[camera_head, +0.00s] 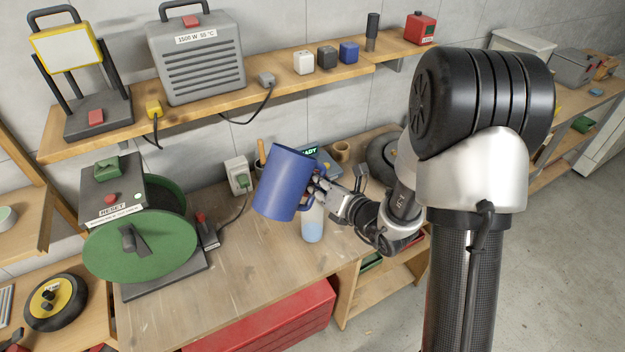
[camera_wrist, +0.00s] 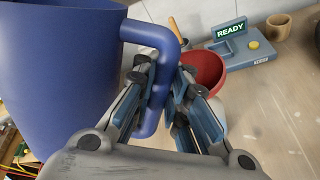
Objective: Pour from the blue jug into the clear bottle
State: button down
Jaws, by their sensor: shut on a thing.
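The blue jug (camera_head: 281,184) is held in the air above the bench, leaning a little in the head view. My gripper (camera_head: 318,187) is shut on its handle; the handle also shows between the fingers in the wrist view (camera_wrist: 158,38). The clear bottle (camera_head: 312,224) stands on the bench below the handle, with pale blue liquid in its lower part. Its top is hidden behind the jug and gripper. A red bowl- or funnel-shaped piece (camera_wrist: 203,68) shows behind the fingers in the wrist view; whether it sits on the bottle is hidden. The inside of the jug is not visible.
A device with a READY display (camera_wrist: 232,45) and a small tan cup (camera_wrist: 278,26) stand behind. A green reel (camera_head: 140,245) is at left, beside a socket box (camera_head: 238,176). A shelf (camera_head: 215,105) with a heater runs above. The bench front (camera_head: 200,310) is clear.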

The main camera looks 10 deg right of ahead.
jog(key=shift+a+r, duration=0.1)
jog(key=shift+p, duration=0.5)
jog(key=shift+s+m+y+p, duration=0.15)
jog(key=shift+m+y+p, duration=0.15)
jog(key=shift+f+y, duration=0.25)
jog(key=shift+y, duration=0.05)
jog(key=shift+s+a+g+p, duration=0.1)
jog(key=shift+a+g+p, duration=0.05)
jog(key=shift+g+p, duration=0.2)
jog(key=shift+y, duration=0.3)
jog(key=shift+f+p, duration=0.1)
jog(key=shift+p, duration=0.25)
